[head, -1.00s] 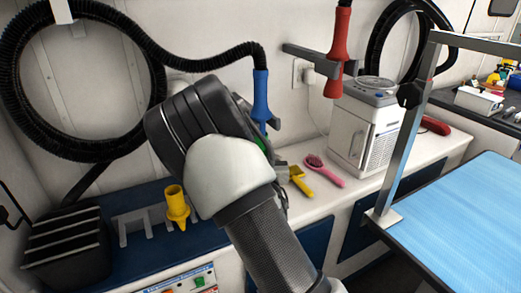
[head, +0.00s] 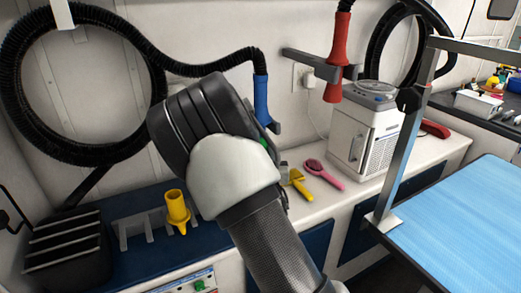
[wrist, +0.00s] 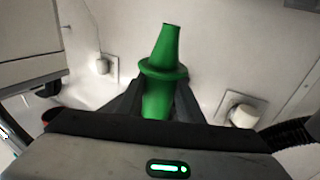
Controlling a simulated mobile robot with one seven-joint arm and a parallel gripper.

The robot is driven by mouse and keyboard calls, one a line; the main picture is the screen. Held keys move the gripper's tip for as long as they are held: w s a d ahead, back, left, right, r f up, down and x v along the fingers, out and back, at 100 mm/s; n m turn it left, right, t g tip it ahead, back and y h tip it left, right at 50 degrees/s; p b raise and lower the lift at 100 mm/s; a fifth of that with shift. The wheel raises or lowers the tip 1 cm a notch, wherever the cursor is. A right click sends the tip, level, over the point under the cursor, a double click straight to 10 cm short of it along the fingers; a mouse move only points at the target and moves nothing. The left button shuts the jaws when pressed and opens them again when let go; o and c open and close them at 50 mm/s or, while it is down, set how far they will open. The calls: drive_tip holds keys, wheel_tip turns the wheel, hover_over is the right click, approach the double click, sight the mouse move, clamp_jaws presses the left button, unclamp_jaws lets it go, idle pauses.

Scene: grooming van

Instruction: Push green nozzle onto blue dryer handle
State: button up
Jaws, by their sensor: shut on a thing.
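The blue dryer handle (head: 261,97) hangs from the end of a black ribbed hose, its lower end just above and right of my wrist. My gripper (wrist: 156,103) is shut on the green nozzle (wrist: 165,62), which stands between the fingers with its narrow end up in the wrist view. In the head view my wrist hides most of the nozzle; only a bit of green (head: 264,143) shows just below the blue handle. I cannot tell whether nozzle and handle touch. The blue handle is not visible in the wrist view.
A yellow nozzle (head: 177,207) stands on the rack at left. A red handle (head: 336,60) hangs at right, above a white machine (head: 362,140). A pink brush (head: 325,175) and a yellow tool (head: 300,184) lie on the counter. A blue table (head: 465,225) stands at right.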

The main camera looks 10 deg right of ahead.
drive_tip(key=shift+r+p, duration=0.3)
drive_tip(key=shift+r, duration=0.3)
idle(0.3)
drive_tip(key=o, duration=1.3)
drive_tip(key=shift+o, duration=0.2)
